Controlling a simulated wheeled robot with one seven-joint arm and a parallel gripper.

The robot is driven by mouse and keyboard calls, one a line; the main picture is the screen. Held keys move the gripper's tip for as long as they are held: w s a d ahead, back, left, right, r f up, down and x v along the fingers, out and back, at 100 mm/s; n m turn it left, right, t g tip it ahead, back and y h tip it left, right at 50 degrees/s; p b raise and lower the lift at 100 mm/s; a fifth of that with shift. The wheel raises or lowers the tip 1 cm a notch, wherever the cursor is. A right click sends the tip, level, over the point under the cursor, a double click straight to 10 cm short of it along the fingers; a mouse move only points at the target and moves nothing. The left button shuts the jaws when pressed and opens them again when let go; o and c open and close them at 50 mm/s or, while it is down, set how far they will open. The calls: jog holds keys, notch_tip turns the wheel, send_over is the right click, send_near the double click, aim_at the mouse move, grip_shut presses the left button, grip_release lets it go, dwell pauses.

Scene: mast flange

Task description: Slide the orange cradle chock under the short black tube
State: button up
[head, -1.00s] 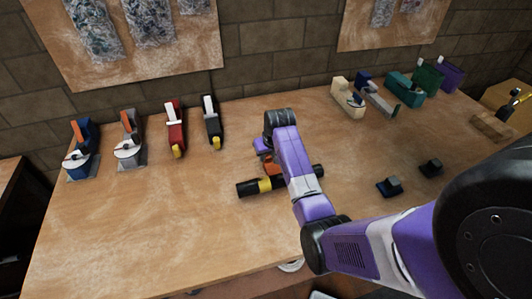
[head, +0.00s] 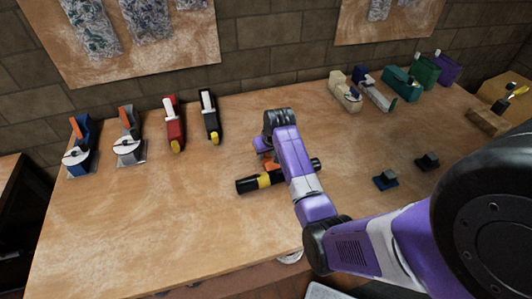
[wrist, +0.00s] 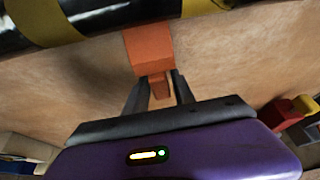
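The short black tube (head: 247,184) with yellow bands lies across the middle of the table. Its yellow band (wrist: 48,24) and black surface cross the top of the wrist view. The orange cradle chock (wrist: 150,48) stands on the gripper's side of the tube, its far end close against or just at the tube's edge; contact cannot be told. In the head view the chock (head: 271,163) is partly hidden by my arm. My gripper (wrist: 160,84) has its fingers closely on both sides of the chock's narrow tab and looks shut on it.
Tape dispensers (head: 128,148) and red and black staplers (head: 174,125) stand at the back left. Several coloured tools (head: 402,83) line the back right. Two small dark blocks (head: 386,180) sit right of the tube. The front left table is clear.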

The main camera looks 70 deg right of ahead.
aim_at(269, 159)
jog(key=shift+o, duration=1.1)
jog(key=shift+v, duration=3.9)
